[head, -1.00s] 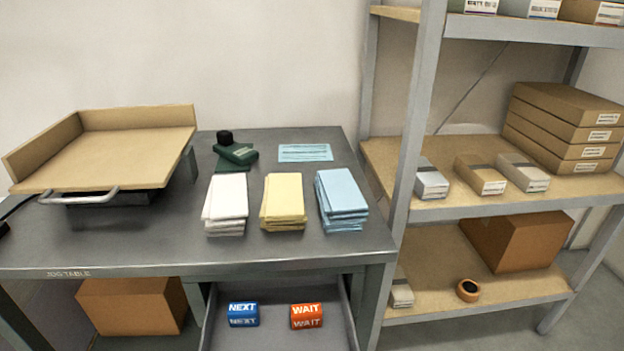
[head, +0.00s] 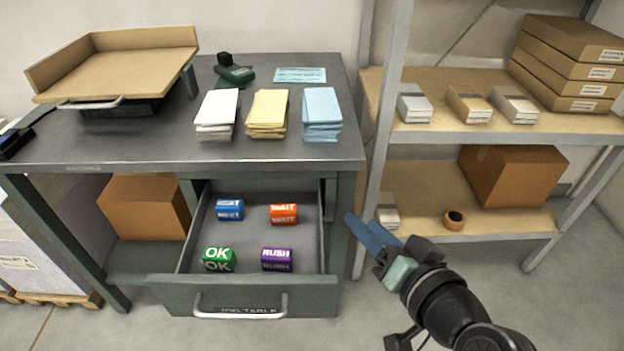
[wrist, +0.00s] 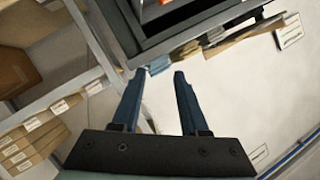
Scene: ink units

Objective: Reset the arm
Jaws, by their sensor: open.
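My gripper (head: 366,233) is open and empty, with blue fingers. In the head view it is in front of the shelf post, to the right of the open drawer (head: 240,312). The wrist view shows both fingers of my gripper (wrist: 154,84) apart with nothing between them. Part of my arm reaches in from the lower right of the head view.
The drawer holds blue NEXT (head: 229,209), orange WAIT (head: 284,214), green OK (head: 218,260) and purple RUSH (head: 277,260) blocks. White (head: 217,110), yellow (head: 267,112) and blue (head: 321,110) stacks stand on the table (head: 150,145). The shelf rack (head: 545,220) is at right.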

